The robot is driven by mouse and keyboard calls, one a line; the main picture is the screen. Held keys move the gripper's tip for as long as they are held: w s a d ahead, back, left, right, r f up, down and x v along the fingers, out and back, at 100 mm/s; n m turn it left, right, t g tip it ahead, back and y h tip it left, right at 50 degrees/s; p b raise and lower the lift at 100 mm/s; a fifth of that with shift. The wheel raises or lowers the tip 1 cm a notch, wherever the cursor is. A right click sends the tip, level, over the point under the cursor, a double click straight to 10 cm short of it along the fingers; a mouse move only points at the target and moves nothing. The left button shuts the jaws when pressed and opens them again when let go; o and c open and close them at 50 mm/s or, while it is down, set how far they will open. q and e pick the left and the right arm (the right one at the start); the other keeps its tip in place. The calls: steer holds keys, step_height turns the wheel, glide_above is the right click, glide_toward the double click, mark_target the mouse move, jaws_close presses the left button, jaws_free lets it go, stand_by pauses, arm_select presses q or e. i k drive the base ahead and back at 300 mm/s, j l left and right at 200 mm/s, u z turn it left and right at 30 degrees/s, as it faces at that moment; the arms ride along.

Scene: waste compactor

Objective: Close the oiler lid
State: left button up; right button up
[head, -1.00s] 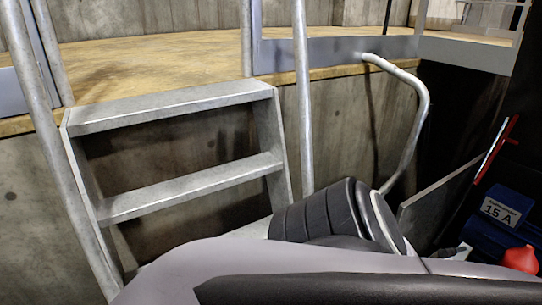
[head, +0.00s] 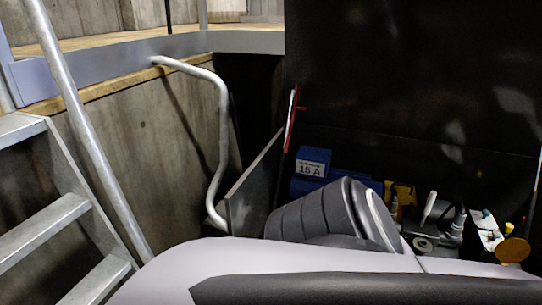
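I cannot make out an oiler lid for certain in the head view. At the lower right is a group of machine parts (head: 440,225) with a grey handle, a yellow piece and a round orange-yellow cap (head: 512,250). I cannot tell whether any of these is the oiler. My own grey and black body fills the lower middle and hides what lies behind it. Neither of my grippers shows.
Metal steps (head: 45,232) with a handrail (head: 85,130) stand at the left, below a wooden platform. A bent pipe (head: 222,130) runs down the concrete wall. A blue box labelled 15 A (head: 312,170) and a large dark panel (head: 410,80) are at the right.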

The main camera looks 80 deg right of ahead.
mark_target(513, 250)
steer(key=k+l+z, duration=0.15)
steer(key=z, duration=4.2)
